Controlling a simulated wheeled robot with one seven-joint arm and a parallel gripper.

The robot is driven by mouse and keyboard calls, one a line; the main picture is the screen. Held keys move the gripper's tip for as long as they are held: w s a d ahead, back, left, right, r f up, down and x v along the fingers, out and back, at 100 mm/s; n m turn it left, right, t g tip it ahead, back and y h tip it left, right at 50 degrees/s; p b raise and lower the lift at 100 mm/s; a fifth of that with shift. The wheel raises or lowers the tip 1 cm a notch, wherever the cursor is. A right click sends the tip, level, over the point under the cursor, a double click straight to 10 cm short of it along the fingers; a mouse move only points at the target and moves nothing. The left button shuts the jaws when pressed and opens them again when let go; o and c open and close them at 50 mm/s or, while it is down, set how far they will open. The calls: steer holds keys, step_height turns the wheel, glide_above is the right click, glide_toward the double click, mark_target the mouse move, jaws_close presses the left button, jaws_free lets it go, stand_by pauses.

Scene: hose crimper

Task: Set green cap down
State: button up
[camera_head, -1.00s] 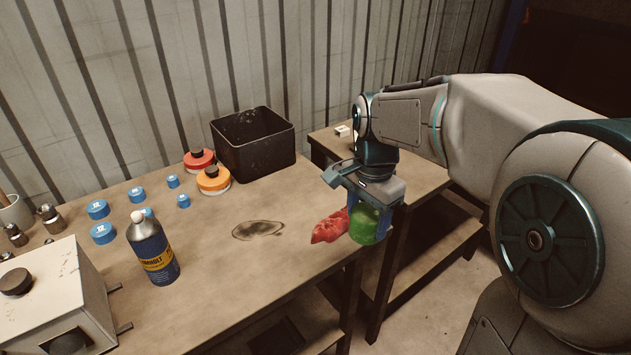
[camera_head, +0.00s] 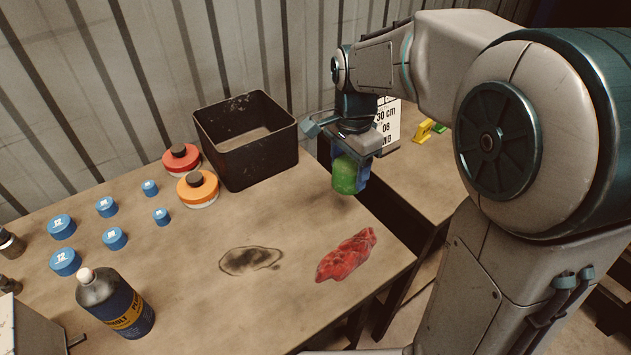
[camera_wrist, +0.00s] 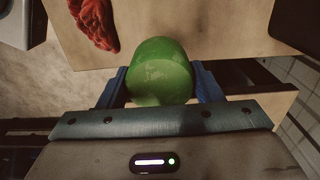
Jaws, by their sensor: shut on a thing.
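The green cap (camera_head: 345,176) is held by my gripper (camera_head: 352,172), which points down above the right end of the workbench (camera_head: 300,230). In the wrist view the green cap (camera_wrist: 160,72) sits between the two blue fingers of my gripper (camera_wrist: 162,88). The cap looks raised above the bench, near its right edge; the exact height is hard to tell. The far finger is partly hidden by the cap in the head view.
A red rag (camera_head: 346,254) lies at the bench's right front. A black bin (camera_head: 245,145), orange (camera_head: 198,190) and red (camera_head: 181,159) round containers, several blue caps (camera_head: 114,238) and a bottle (camera_head: 115,305) stand further left. Bare bench lies between rag and bin.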

steer(key=w+a+f, duration=0.1)
steer(key=a, duration=0.1)
steer(key=w+a+f, duration=0.1)
steer(key=a+f, duration=0.1)
steer(key=w+a+f, duration=0.1)
steer(key=a, duration=0.1)
steer(key=shift+w+a+f+p, duration=0.2)
steer(key=shift+w+p, duration=0.1)
steer(key=shift+p, duration=0.1)
steer(key=shift+f, duration=2.05)
steer(key=shift+f, duration=0.2)
steer(key=o, duration=0.9)
steer(key=shift+o, duration=0.2)
steer(key=shift+r, duration=0.1)
